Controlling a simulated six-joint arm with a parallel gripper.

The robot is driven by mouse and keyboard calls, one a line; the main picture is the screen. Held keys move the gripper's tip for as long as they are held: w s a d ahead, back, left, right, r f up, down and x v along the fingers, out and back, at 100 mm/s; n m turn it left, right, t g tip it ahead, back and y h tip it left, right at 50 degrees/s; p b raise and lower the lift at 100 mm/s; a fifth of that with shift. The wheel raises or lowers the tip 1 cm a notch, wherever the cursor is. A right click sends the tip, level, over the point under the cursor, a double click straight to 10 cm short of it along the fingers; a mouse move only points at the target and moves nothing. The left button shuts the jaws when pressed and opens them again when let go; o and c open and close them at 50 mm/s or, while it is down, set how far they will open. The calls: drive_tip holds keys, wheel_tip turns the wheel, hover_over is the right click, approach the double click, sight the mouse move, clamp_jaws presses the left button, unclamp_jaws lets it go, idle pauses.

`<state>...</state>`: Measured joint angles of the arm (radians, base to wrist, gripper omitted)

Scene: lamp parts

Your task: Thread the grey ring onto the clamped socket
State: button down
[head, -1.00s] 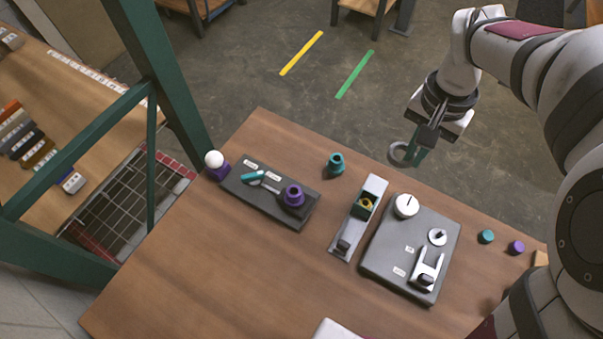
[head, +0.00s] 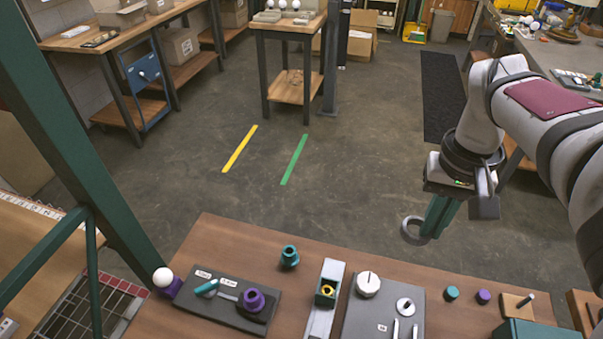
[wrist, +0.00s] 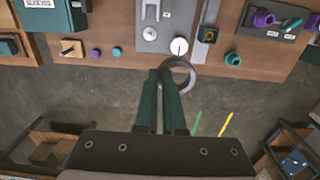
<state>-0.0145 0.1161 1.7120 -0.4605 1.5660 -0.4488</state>
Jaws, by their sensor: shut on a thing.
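The grey ring (head: 404,229) is held at the tips of my gripper (head: 432,226), in the air beyond the far edge of the table. In the wrist view the ring (wrist: 192,80) sticks out to the right of the green fingers of my gripper (wrist: 164,75), which are shut on its rim. The clamped socket (head: 326,290), dark with a yellow inside, sits in a grey clamp (head: 318,324) on the table. It also shows in the wrist view (wrist: 209,36), ahead and to the right of the ring. The ring is well apart from the socket.
A grey board (head: 352,318) with a white round dial (head: 368,284) stands right of the clamp. Left are a teal fitting (head: 289,257) and a dark tray (head: 230,312) with a purple fitting (head: 256,301). Teal (head: 451,293) and purple (head: 483,296) caps lie at the right.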

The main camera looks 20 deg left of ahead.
sight(405, 232)
drive_tip(key=shift+s+a, duration=0.2)
drive_tip(key=shift+a, duration=0.4)
drive_tip(key=shift+s+a, duration=0.1)
drive_tip(key=shift+a, duration=0.25)
drive_tip(key=shift+s+a, duration=0.2)
drive_tip(key=shift+a, duration=0.45)
drive_tip(key=shift+s+a, duration=0.15)
drive_tip(key=shift+a, duration=0.2)
drive_tip(key=shift+s+a, duration=0.1)
drive_tip(key=shift+a, duration=0.2)
drive_tip(key=shift+s+a, duration=0.2)
drive_tip(key=shift+a, duration=0.45)
drive_tip(key=shift+s+a, duration=0.2)
drive_tip(key=shift+a, duration=0.5)
drive_tip(key=shift+s+a, duration=0.15)
drive_tip(key=shift+a, duration=0.15)
drive_tip(key=shift+s+a, duration=0.2)
drive_tip(key=shift+a, duration=0.5)
